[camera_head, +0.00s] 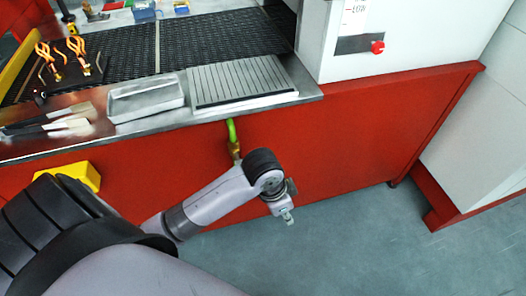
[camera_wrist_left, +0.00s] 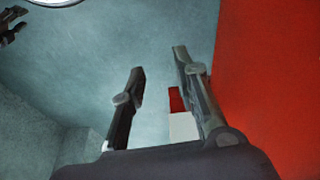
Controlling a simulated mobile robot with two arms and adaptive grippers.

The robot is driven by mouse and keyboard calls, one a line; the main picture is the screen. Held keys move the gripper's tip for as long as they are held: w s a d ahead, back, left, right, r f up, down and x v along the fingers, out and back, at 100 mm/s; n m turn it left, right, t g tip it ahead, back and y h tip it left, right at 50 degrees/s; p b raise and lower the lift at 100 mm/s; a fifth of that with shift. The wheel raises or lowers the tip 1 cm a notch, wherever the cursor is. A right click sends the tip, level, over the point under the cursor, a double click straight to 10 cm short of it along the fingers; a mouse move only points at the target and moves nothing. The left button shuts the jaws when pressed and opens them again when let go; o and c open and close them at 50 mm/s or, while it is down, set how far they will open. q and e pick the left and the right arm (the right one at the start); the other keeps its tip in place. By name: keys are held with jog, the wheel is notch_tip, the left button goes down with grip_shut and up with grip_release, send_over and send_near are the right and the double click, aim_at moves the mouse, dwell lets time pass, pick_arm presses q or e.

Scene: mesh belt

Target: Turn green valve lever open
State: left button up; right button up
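The green valve lever (camera_head: 232,130) hangs below the steel counter's front edge, against the red panel. A brass valve body (camera_head: 235,150) shows just below it, partly hidden by my arm. My left gripper (camera_head: 288,215) is below and to the right of the lever, in front of the panel and apart from the lever. In the left wrist view my left gripper (camera_wrist_left: 157,62) has its two fingers apart with nothing between them. The lever does not show in that view. A dark claw-like part, apparently my right gripper (camera_wrist_left: 12,24), is cut off at that view's top left corner.
The red panel (camera_head: 340,130) runs behind my left gripper and fills the right of the left wrist view. The counter holds a metal tray (camera_head: 146,98), a ribbed plate (camera_head: 240,80) and tongs. A yellow box (camera_head: 82,176) is on the left. The grey floor (camera_head: 350,240) is clear.

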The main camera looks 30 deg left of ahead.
pick_arm(q)
jog(key=w+a+r+g+y, duration=0.2)
jog(key=w+a+r, duration=1.2)
jog(key=a+r, duration=0.2)
jog(key=shift+m, duration=0.4)
notch_tip(320, 180, down, 17)
jog(key=shift+p, duration=0.4)
jog(key=shift+c, duration=0.2)
grip_shut()
